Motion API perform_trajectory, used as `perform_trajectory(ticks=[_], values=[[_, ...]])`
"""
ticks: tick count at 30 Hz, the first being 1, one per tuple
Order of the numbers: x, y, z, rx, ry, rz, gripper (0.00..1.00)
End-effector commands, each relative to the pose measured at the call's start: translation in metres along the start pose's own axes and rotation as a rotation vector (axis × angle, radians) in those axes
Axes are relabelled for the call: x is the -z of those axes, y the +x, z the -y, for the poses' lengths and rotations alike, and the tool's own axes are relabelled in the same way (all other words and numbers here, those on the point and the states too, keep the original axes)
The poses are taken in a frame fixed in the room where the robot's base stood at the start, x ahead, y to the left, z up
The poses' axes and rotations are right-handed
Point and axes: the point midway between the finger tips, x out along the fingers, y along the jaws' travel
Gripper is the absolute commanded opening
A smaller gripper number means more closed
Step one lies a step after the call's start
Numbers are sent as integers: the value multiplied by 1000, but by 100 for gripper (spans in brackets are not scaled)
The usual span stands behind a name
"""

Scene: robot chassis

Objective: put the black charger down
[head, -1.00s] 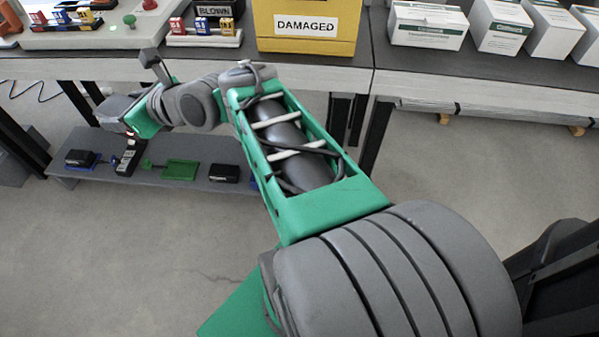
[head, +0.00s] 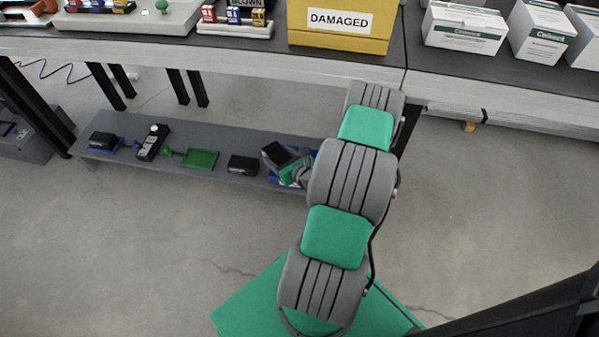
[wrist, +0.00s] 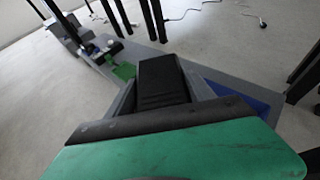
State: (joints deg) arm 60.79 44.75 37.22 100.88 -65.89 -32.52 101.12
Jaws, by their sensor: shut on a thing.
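My gripper (wrist: 162,100) is shut on the black charger (wrist: 162,82), a dark block between two grey fingers in the wrist view. In the head view the held charger (head: 279,154) is tilted, above the right part of the low grey shelf (head: 215,180). A blue tray (wrist: 238,98) lies below and right of the gripper in the wrist view. In the head view that tray is mostly hidden by my gripper and arm. I cannot tell the gap between charger and tray.
On the shelf stand another black box (head: 242,165), a green tray (head: 200,159), a black handheld device (head: 152,142) and a black block (head: 103,140) on a blue tray. The workbench (head: 240,47) overhangs behind, with a yellow DAMAGED bin (head: 340,38). The floor in front is clear.

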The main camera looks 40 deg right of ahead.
Motion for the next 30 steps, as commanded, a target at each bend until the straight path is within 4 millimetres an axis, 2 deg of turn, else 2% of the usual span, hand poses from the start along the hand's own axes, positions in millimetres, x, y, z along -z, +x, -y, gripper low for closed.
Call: perform_trajectory(ticks=[1,5,8,15,19,26,30], values=[[15,-2,2,20,13,-4,0],[34,-1,10,46,14,-9,0],[44,8,30,49,11,-8,0],[67,36,94,45,11,-9,0],[93,53,116,44,13,-11,0],[109,66,135,42,15,-10,0],[132,76,138,41,16,-12,0]])
